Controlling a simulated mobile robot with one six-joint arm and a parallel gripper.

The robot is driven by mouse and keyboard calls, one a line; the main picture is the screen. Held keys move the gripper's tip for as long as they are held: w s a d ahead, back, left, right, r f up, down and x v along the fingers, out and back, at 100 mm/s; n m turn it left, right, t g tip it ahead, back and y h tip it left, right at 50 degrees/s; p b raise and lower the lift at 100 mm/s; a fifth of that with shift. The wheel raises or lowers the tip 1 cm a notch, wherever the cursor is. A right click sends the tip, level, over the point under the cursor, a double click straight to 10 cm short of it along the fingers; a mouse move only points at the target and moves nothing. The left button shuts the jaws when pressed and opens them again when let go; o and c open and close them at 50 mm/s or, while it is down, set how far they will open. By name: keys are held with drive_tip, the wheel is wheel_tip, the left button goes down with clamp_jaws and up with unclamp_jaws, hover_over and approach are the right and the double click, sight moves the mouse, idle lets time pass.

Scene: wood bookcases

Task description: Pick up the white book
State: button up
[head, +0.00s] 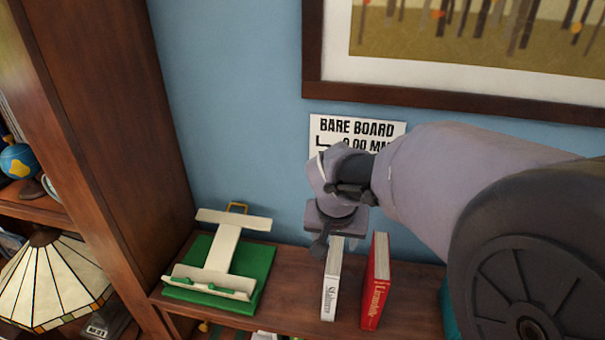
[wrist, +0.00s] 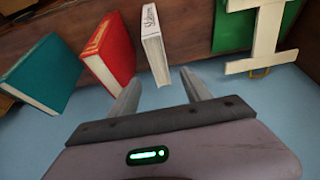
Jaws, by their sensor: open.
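The white book (head: 331,287) stands upright on the wooden shelf, its lettered spine facing the front. It also shows in the wrist view (wrist: 154,48), just beyond my fingertips. My gripper (head: 325,238) is open and points down over the book's top at its rear, wall-side end. In the wrist view the two fingers (wrist: 161,78) lie to either side of the book's near end, with nothing held between them. I cannot tell how far down beside the book they reach. The arm hides part of the book's rear in the head view.
A red book (head: 376,285) stands close to the right of the white book, with a narrow gap. A teal book (wrist: 42,73) stands beyond it. A cream stand (head: 222,255) on a green board (head: 183,294) is at left. The blue wall (head: 225,110) is close behind.

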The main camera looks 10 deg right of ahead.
sight(333, 268)
drive_tip(key=x, duration=1.3)
drive_tip(key=shift+w+d+f+p, duration=0.25)
drive_tip(key=shift+d+p, duration=0.05)
drive_tip(key=shift+s+a+r, duration=0.1)
drive_tip(key=shift+s+r, duration=0.05)
drive_tip(key=shift+s, duration=0.15)
drive_tip(key=shift+w, duration=0.1)
drive_tip(key=shift+f+b, duration=0.3)
drive_tip(key=shift+b, duration=0.25)
clamp_jaws()
idle(0.6)
